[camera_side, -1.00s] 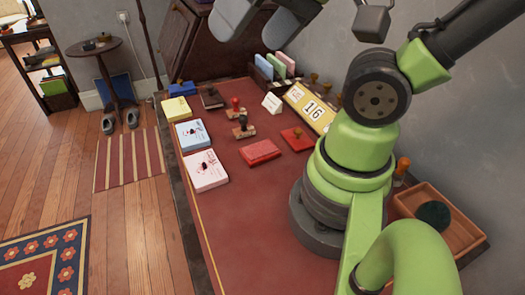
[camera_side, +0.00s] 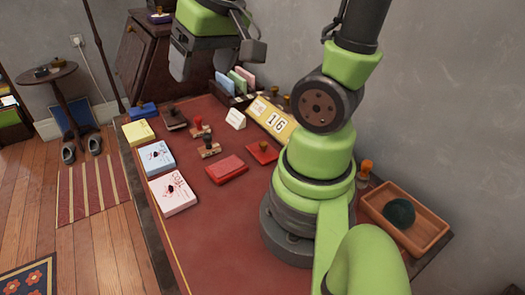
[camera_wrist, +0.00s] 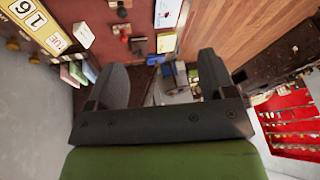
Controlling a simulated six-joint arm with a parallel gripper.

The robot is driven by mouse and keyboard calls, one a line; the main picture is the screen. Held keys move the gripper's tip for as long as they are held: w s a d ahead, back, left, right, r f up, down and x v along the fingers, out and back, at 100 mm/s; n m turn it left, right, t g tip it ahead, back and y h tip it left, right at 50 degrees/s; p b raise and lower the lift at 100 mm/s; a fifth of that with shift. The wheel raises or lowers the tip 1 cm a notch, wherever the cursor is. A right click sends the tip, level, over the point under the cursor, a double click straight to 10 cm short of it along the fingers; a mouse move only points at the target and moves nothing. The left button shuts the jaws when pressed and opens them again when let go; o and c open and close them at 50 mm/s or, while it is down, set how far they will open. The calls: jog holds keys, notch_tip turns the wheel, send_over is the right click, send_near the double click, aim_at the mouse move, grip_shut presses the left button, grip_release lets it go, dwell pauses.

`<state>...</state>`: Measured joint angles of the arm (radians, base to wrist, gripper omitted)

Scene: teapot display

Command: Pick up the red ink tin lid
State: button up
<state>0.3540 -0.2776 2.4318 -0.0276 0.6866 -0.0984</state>
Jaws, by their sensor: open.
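A flat red rectangular piece (camera_side: 227,169), which looks like the red ink tin lid, lies on the dark red desktop. Beside it, to the right, is a second flat red piece (camera_side: 262,153) with a small knobbed stamp on or against it; I cannot tell for sure which is the lid. My gripper (camera_side: 188,72) is high over the back of the desk, well away from both, open and empty. In the wrist view its two dark jaws (camera_wrist: 160,78) stand wide apart with nothing between them. The lid is not clearly seen there.
A blue box (camera_side: 155,158), a pink-white box (camera_side: 172,194) and a yellow box (camera_side: 138,132) line the left edge. Stamps (camera_side: 209,148) stand near the middle. A calendar (camera_side: 272,120) and a wooden tray (camera_side: 405,215) are on the right. The front desktop is clear.

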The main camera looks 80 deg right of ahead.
jog(key=s+d+f+m+g, duration=0.1)
jog(key=d+f+m+g, duration=0.15)
jog(key=d+f, duration=0.6)
jog(key=g, duration=0.2)
send_near(263, 143)
jog(key=shift+w+f+y, duration=0.2)
jog(key=shift+w+y, duration=0.1)
jog(key=shift+w, duration=0.05)
jog(key=shift+s+f, duration=0.2)
jog(key=shift+f, duration=0.15)
jog(key=shift+s+d+f, duration=0.1)
jog(key=shift+d+f, duration=0.05)
jog(key=shift+f, duration=4.75)
jog(key=c, duration=0.7)
